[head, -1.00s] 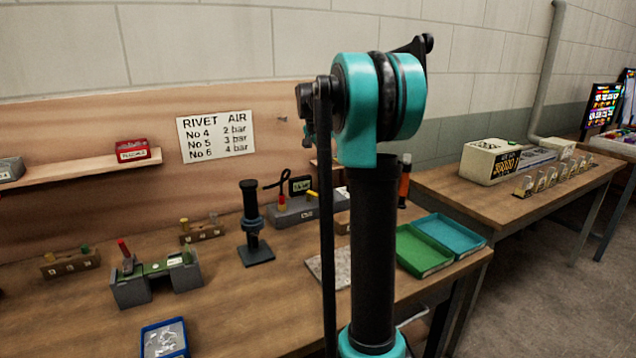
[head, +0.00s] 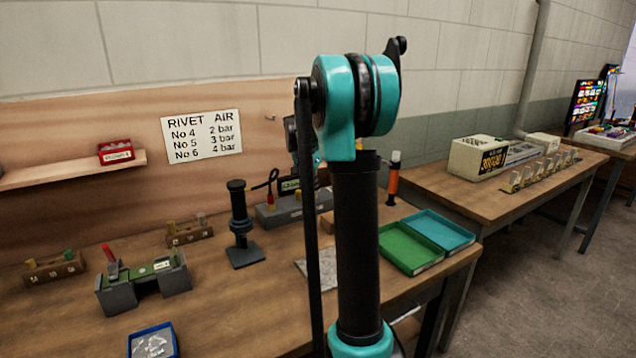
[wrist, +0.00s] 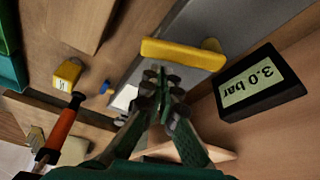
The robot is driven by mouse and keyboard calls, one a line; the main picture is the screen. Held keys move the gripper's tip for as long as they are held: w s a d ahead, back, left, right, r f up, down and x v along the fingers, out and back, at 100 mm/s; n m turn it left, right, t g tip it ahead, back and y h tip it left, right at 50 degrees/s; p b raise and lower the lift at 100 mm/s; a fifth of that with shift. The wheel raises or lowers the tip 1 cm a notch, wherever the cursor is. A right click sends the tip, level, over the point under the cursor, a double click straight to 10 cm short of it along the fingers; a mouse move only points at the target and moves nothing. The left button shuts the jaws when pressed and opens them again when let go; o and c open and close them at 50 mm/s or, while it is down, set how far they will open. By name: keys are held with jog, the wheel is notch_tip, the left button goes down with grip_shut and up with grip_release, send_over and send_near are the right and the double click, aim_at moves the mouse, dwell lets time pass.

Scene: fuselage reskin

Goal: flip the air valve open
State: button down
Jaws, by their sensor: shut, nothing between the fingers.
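The air valve's yellow lever (wrist: 184,53) lies across the grey air block (wrist: 215,22) in the wrist view. My gripper (wrist: 163,76) is shut and empty, its fingertips close to the lever's near side; I cannot tell whether they touch. A black gauge (wrist: 262,83) beside it reads 3.0 bar, upside down in this view. In the head view the grey block (head: 278,213) and the gauge (head: 290,185) stand at the back of the bench, partly behind my arm. My gripper is hidden there.
An orange-handled tool (head: 393,182) stands upright right of my arm, also in the wrist view (wrist: 60,128). Green (head: 402,250) and teal (head: 443,232) trays lie at the bench's right end. A black stand (head: 241,225) is left of the block. A sign (head: 202,135) lists 3 bar for No 5.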

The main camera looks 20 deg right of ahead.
jog(key=shift+s+a, duration=0.3)
jog(key=shift+a, duration=0.05)
jog(key=shift+s+a, duration=0.5)
jog(key=shift+a, duration=0.05)
